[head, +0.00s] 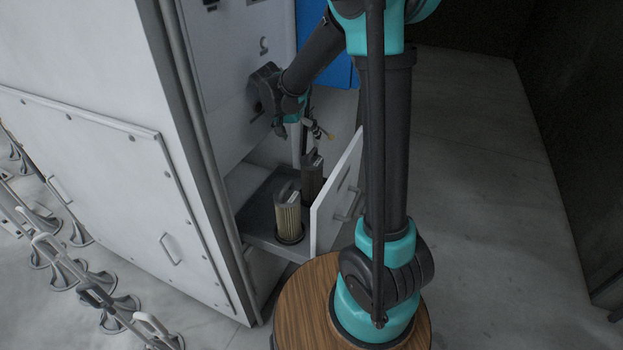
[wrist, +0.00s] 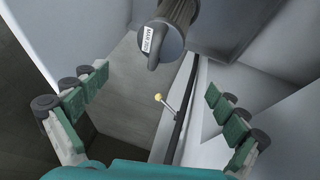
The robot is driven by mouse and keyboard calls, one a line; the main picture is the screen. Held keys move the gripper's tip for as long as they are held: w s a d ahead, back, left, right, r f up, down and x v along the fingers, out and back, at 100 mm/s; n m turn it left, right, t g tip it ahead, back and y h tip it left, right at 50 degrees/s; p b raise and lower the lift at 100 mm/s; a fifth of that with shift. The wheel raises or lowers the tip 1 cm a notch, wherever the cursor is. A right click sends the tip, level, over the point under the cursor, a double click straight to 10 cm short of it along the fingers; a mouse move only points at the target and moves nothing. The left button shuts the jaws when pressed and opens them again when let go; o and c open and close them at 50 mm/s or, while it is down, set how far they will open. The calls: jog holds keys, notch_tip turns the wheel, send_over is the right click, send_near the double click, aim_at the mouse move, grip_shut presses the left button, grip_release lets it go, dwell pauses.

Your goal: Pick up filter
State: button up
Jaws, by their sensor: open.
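Two filters stand upright in the open drawer (head: 262,232) in the head view. The nearer filter (head: 288,222) has a pale pleated body and a grey handled cap. The farther filter (head: 312,176) is dark. My gripper (head: 306,128) is above and behind the farther filter. In the wrist view my gripper (wrist: 156,84) is open and empty, its green-padded fingers wide apart. One dark filter (wrist: 163,42), with a grey handled cap and a white dated label, is at the top centre, beyond the fingertips. Its lower body is cut off by the frame edge.
The drawer's white front panel (head: 338,190) stands upright to the right of the filters. A white cabinet (head: 100,120) is on the left. A thin yellow-tipped rod (wrist: 167,106) shows between the fingers. Bare floor (head: 480,200) lies to the right.

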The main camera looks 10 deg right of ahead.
aim_at(312, 159)
jog(key=x, duration=1.2)
jog(key=shift+s+f, duration=0.1)
jog(key=shift+f, duration=0.1)
jog(key=c, duration=1.4)
jog(key=shift+o, duration=0.2)
jog(key=shift+r, duration=0.2)
